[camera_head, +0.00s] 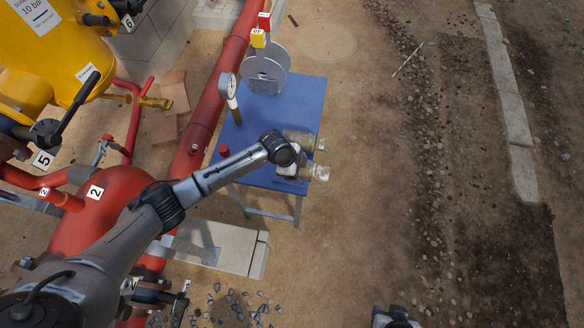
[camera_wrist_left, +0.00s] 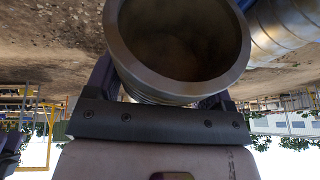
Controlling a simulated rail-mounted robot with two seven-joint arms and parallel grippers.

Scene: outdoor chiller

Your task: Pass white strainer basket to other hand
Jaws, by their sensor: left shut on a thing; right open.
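My left gripper (camera_head: 291,170) reaches over the blue table from the left and is shut on a pale, open-mouthed cylinder, apparently the white strainer basket (camera_wrist_left: 146,88). In the left wrist view its round mouth faces the camera, with the dark fingers at its sides. In the head view it shows as a small pale, see-through shape (camera_head: 319,173) beyond the gripper. A similar basket (camera_head: 299,138) is just above it, and a ribbed cylinder shows at the right of the wrist view (camera_wrist_left: 283,28). My right gripper (camera_head: 396,318) is cut off at the bottom edge, apart from the basket; it is open.
Red pipes (camera_head: 208,115) and a red tank (camera_head: 92,215) stand at the left. Bare ground (camera_head: 400,190) lies open to the right of the table.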

